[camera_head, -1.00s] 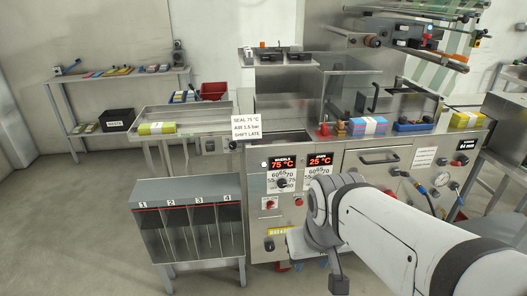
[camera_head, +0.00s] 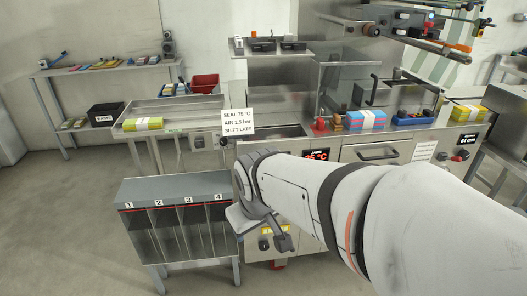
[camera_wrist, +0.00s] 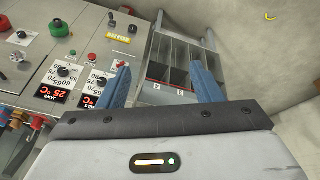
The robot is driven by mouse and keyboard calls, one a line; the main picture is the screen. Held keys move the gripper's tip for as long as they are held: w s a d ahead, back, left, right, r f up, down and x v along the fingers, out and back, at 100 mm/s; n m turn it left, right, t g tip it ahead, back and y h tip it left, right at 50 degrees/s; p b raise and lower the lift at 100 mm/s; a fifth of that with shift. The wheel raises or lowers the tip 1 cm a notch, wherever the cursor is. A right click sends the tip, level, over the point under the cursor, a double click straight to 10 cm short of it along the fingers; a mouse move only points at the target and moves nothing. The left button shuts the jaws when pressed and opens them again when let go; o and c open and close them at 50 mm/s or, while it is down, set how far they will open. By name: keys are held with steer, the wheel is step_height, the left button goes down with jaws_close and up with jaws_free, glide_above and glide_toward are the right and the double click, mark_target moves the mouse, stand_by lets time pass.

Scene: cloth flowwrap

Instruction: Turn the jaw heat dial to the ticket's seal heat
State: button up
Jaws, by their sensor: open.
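The ticket (camera_head: 237,121) reads seal 75 °C, air 1.5 bar, shift late. The jaws display (camera_head: 316,155) is partly covered by my arm in the head view; in the wrist view, it reads 25 °C. The black jaw heat dial (camera_wrist: 64,71) sits beside this display, within a printed scale. The wheels dial (camera_wrist: 102,78) lies between it and my gripper. My gripper (camera_wrist: 159,65) is open, its blue fingers apart with nothing between them. The jaw dial is left of both fingers. In the head view, my arm hides the dials.
The numbered rack (camera_wrist: 176,62) lies between and beyond my fingers in the wrist view. Open floor (camera_head: 80,225) is left of the rack.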

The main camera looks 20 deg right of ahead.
steer(key=w+d+f+n+t+h+b, duration=0.2)
steer(key=w+d+f+n+t+b, duration=0.25)
steer(key=w+d, duration=0.5)
steer(key=w+d+f+n+t+h+b, duration=0.1)
steer(key=w+d+f+n+b, duration=0.4)
steer(key=w+d+n, duration=0.5)
steer(key=w+d+f+n+t+b, duration=0.3)
steer(key=d+f+n+t+b, duration=0.1)
steer(key=d+f+n, duration=0.4)
steer(key=w+d+f+n+t+b, duration=0.35)
steer(key=d+f+n, duration=0.25)
steer(key=d+f, duration=0.35)
steer(key=w+d+r, duration=0.1)
steer(key=w+d, duration=0.1)
steer(key=w, duration=0.4)
steer(key=shift+w+d+h, duration=0.25)
steer(key=shift+w+h, duration=0.1)
steer(key=shift+h, duration=0.05)
